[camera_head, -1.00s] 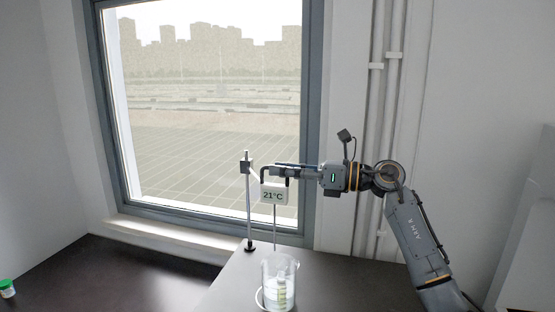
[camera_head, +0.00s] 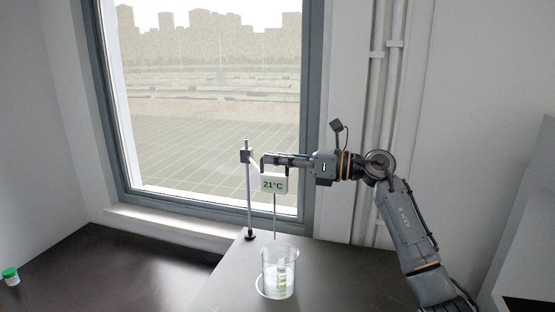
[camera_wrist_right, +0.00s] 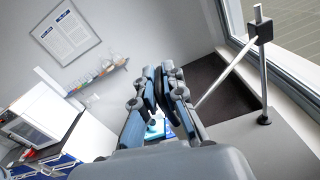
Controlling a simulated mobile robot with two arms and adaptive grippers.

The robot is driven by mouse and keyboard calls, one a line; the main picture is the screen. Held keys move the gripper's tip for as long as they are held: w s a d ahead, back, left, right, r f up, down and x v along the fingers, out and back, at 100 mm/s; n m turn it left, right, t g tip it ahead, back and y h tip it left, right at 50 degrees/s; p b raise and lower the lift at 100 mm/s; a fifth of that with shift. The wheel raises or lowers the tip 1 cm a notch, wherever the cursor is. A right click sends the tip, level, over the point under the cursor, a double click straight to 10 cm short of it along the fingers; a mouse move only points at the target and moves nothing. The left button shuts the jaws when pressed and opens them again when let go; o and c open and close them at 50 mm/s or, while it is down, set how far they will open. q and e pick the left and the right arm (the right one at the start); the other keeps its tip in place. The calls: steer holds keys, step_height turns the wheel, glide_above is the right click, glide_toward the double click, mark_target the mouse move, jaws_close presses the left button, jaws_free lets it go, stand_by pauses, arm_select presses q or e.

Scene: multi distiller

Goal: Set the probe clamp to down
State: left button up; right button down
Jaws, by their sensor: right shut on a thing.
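The probe clamp (camera_head: 246,156) is a small dark block on an upright metal stand rod (camera_head: 249,200); it also shows in the right wrist view (camera_wrist_right: 264,32). A light arm runs from it to the probe display (camera_head: 273,184), a white box reading 21°C. The thin probe (camera_head: 275,217) hangs from the box toward a glass beaker (camera_head: 266,275) with a yellow-green graduated piece inside. My right gripper (camera_head: 266,160) is shut at the top of the display box, at the clamp's arm; its fingers (camera_wrist_right: 168,95) hide the exact grip in the wrist view. My left gripper is not in view.
The dark bench top (camera_head: 335,275) is clear right of the beaker. A small green-lidded jar (camera_head: 11,277) stands at the far left. The window (camera_head: 215,110) is close behind the stand. Wall pipes (camera_head: 386,80) run behind my right arm.

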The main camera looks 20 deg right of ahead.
step_height(320, 180, down, 14)
steer(key=b, duration=1)
steer(key=shift+r+b, duration=0.25)
steer(key=shift+b, duration=0.1)
steer(key=shift+f, duration=0.1)
steer(key=c, duration=1.4)
jaws_free()
steer(key=shift+c, duration=0.2)
steer(key=v, duration=1.2)
